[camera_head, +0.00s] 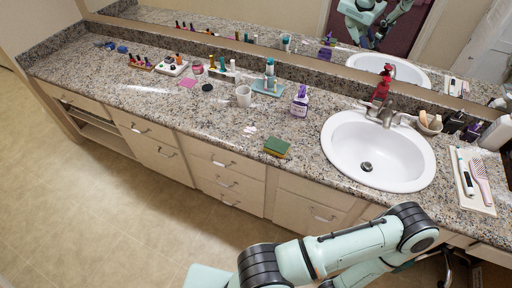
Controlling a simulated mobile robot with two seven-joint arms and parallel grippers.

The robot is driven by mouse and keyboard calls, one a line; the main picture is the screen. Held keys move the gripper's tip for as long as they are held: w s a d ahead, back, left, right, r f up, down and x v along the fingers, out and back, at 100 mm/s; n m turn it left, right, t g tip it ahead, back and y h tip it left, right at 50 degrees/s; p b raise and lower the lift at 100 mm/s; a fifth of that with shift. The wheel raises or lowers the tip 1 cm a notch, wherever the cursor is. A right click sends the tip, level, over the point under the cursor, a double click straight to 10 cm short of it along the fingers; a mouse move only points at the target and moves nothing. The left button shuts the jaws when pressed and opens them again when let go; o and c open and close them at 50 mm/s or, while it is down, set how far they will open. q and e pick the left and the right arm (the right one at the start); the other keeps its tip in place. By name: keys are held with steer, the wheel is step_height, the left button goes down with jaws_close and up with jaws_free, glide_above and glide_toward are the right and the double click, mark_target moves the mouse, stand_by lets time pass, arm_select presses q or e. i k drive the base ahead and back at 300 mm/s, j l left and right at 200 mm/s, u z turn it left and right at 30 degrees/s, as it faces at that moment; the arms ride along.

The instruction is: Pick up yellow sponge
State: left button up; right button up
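The sponge (276,147) lies flat on the granite countertop, left of the sink and near the counter's front edge. It has a dark green top, and a yellowish side shows along its front. Nothing is touching it from above. One of my arms, mint and black, crosses the lower right of the view in front of the cabinets, well below the sponge. It bends back and leaves at the bottom edge. I cannot make out either gripper in this view.
The sink (378,150) with its faucet is right of the sponge. A tray with brushes (473,181) lies far right. The counter around the sponge is mostly clear.

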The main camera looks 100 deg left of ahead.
mark_target(275, 146)
steer(key=u, duration=4.35)
